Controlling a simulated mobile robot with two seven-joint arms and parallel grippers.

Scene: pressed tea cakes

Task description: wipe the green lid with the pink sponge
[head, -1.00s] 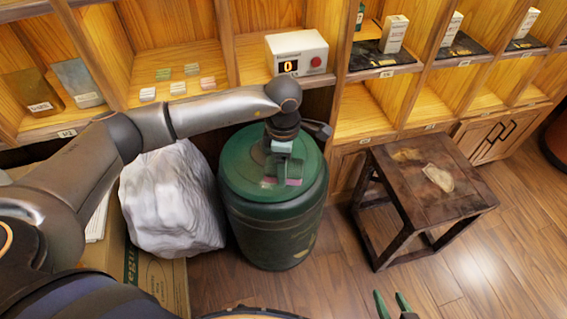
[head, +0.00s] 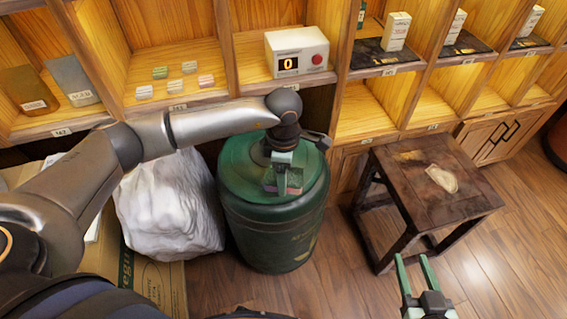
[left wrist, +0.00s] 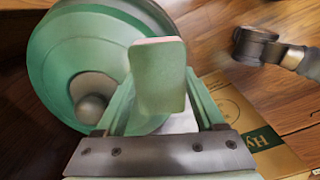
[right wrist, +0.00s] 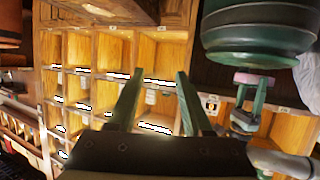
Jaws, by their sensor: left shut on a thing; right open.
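The green lid (head: 238,166) tops a green drum standing on the floor in the middle of the head view. My left gripper (head: 284,180) is over the lid's near part, shut on the sponge (head: 269,186). In the left wrist view the sponge (left wrist: 160,78) shows a pale green broad face and a pink edge between the fingers, with the lid (left wrist: 55,62) behind it. Whether the sponge touches the lid cannot be told. My right gripper (head: 412,264) is open and empty at the lower right of the head view, apart from the drum.
A wooden stool (head: 415,162) stands right of the drum. A white wrapped bundle (head: 168,210) and a cardboard box (head: 155,285) are on the left. Shelves run behind, with a counter device (head: 297,54) above the drum. Floor between drum and stool is clear.

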